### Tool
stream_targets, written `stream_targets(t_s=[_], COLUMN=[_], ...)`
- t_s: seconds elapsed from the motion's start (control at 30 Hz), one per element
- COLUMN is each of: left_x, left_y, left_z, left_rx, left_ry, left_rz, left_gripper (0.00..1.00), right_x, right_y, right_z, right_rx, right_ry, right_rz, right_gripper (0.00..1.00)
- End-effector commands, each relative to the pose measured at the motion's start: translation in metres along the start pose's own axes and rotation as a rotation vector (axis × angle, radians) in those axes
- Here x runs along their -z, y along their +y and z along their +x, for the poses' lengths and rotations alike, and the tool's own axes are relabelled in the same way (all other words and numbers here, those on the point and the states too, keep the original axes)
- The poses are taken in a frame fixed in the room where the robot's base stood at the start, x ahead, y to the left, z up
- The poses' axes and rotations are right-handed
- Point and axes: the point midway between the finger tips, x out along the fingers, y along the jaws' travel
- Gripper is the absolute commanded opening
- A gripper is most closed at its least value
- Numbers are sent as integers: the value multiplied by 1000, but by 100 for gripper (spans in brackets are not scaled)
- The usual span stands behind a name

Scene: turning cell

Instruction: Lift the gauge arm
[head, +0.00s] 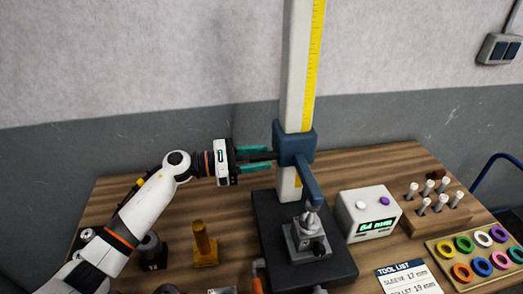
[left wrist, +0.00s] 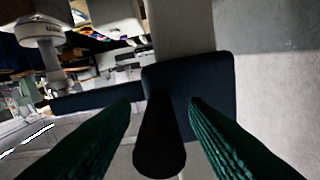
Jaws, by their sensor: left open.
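The gauge arm (head: 308,180) is a blue bar on a blue sliding block (head: 290,141), which rides a white upright column (head: 297,70) with a yellow scale. A dark handle (head: 258,156) sticks out of the block to the left. My left gripper (head: 271,158) is open, with one teal finger above and one below the handle. In the left wrist view the handle (left wrist: 160,140) lies between the green fingers, with gaps at both sides, and the block (left wrist: 190,85) is beyond. The bar's tip is just above a metal part (head: 312,220) in a fixture. My right gripper is out of view.
A white readout box (head: 370,213) with green digits stands right of the dark gauge base (head: 268,232). A wooden peg block (head: 438,210), a tray of coloured rings (head: 462,277) and a tool list card (head: 405,280) are further right. A brass post (head: 203,244) stands below my left arm.

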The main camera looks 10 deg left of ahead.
Motion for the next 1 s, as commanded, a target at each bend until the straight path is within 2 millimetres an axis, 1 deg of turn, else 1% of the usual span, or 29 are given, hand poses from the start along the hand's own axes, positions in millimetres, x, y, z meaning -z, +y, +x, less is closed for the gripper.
stream_targets(t_s=[0.03, 0.13, 0.4, 0.43, 0.47, 0.5, 0.67, 0.7, 0.9, 1.0], left_x=[2, 1, 0, 0, 0, 0, 0, 0, 0, 3], left_y=[0, 0, 0, 0, 0, 0, 0, 0, 0, -4], left_z=[5, 10, 11, 11, 11, 11, 11, 11, 11, 12], left_rx=[0, -1, 0, 0, 0, 0, 0, 0, 0, 0], left_ry=[1, 0, 0, 0, 0, 0, 0, 0, 0, 0], left_rz=[-1, 0, 0, 0, 0, 0, 0, 0, 0, 2], left_gripper=[41, 41, 41, 40, 35, 28, 2, 0, 0, 0], right_x=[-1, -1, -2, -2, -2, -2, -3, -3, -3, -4], right_y=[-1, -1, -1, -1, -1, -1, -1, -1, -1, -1], right_z=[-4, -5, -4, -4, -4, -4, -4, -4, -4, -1], right_rx=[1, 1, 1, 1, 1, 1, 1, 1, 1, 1], right_ry=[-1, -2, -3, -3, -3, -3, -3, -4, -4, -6], right_rz=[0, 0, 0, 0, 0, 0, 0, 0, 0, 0], right_gripper=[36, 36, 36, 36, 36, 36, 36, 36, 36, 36])
